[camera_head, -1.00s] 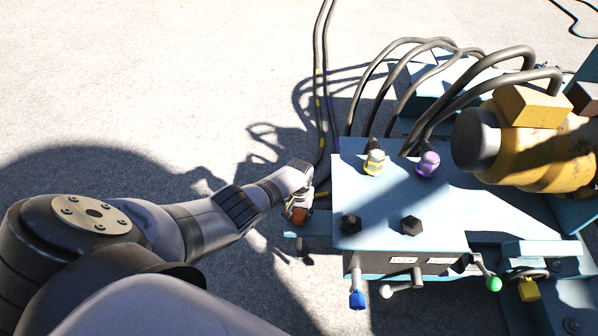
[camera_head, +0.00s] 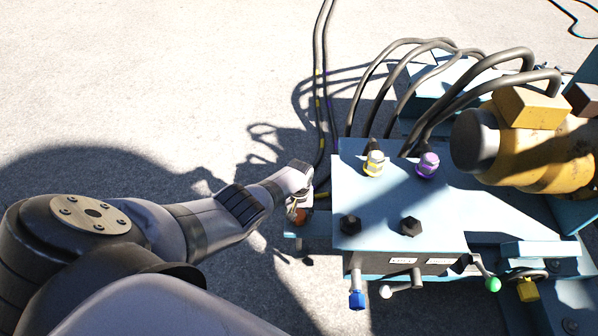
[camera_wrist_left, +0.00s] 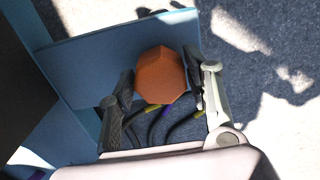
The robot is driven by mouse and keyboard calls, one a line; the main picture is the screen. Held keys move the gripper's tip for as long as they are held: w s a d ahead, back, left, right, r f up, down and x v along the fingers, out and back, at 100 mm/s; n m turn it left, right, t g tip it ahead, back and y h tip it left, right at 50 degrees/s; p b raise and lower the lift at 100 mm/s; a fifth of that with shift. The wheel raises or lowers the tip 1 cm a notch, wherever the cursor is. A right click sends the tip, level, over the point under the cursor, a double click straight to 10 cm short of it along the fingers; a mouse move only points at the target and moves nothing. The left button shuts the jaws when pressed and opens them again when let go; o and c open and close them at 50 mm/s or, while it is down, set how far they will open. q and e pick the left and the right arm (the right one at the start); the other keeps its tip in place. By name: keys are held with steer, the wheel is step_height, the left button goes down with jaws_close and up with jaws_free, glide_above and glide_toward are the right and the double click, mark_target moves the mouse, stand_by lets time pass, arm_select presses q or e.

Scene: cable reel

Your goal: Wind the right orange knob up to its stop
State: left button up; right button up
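The orange knob (camera_wrist_left: 161,76) is faceted and sits beside a blue plate in the left wrist view. In the head view the orange knob (camera_head: 297,217) is partly covered by my left gripper (camera_head: 301,206), at the left side of the blue machine. In the wrist view the fingers of my left gripper (camera_wrist_left: 160,88) stand on either side of the knob. A narrow gap shows at the right; contact at the left finger cannot be told. My right gripper is in neither view.
The blue machine block (camera_head: 390,245) carries black bolts and yellow and purple hose fittings. A blue-tipped lever (camera_head: 357,298) and a green-tipped crank (camera_head: 492,283) stick out in front. Dark hoses (camera_head: 322,90) run behind the gripper. Concrete at the left is open.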

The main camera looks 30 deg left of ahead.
mark_target(299, 215)
arm_select(q)
steer(key=o, duration=0.3)
steer(key=shift+r, duration=0.1)
step_height(299, 215, up, 12)
stand_by(0.9)
stand_by(0.4)
